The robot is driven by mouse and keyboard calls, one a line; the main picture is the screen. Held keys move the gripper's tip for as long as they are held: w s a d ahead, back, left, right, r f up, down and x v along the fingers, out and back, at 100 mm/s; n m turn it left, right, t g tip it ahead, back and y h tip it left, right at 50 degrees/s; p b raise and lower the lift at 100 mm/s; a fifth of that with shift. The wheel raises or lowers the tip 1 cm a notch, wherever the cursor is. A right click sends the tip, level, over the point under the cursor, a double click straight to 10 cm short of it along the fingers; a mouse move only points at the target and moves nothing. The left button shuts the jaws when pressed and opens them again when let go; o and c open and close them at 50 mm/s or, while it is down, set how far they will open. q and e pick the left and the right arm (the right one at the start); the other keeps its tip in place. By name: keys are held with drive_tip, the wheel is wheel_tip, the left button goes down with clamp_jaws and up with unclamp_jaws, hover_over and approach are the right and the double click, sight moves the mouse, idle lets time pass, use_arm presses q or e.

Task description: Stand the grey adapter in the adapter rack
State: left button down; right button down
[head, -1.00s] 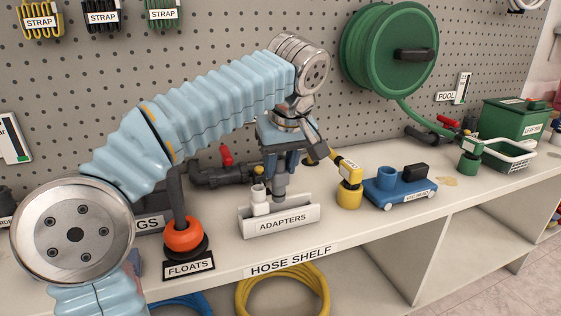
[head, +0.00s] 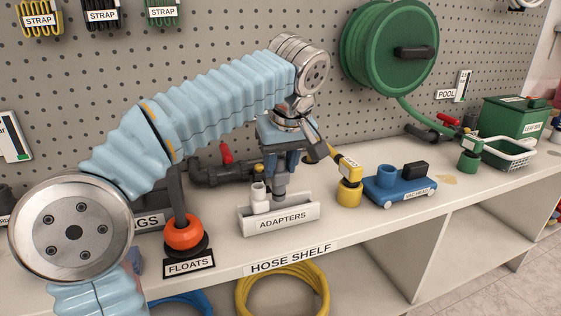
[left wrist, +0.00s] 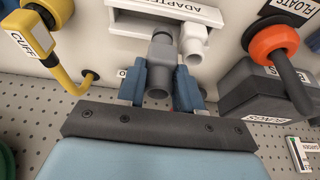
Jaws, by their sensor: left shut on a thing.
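The grey adapter (head: 279,187) is held upright between the fingers of my left gripper (head: 280,168). The gripper is shut on its upper part. Its lower end is at the opening of the white adapter rack (head: 300,215), beside a white adapter (head: 260,198) that stands in the rack's left part. The rack's front wall hides how deep the grey end reaches, and I cannot tell if it touches the bottom. In the left wrist view the grey adapter (left wrist: 160,66) shows between the two blue fingers, with the rack (left wrist: 140,28) beyond. My right gripper is out of view.
An orange float (head: 184,233) on its stand is left of the rack. Dark pipework (head: 215,174) lies behind. A yellow cuff (head: 349,190) and a blue vac head (head: 400,188) stand to the right. The shelf front by the rack is clear.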

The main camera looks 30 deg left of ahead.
sight(281, 172)
use_arm(q)
drive_tip(key=shift+f+b, duration=1.6)
drive_tip(key=shift+f, duration=0.65)
drive_tip(key=shift+r+p, duration=0.65)
drive_tip(key=shift+p, duration=0.1)
drive_tip(key=shift+p, duration=0.35)
idle(0.4)
drive_tip(key=shift+f+b, duration=0.6)
drive_tip(key=shift+f, duration=0.1)
idle(0.4)
drive_tip(key=shift+r+p, duration=0.65)
drive_tip(key=shift+p, duration=0.1)
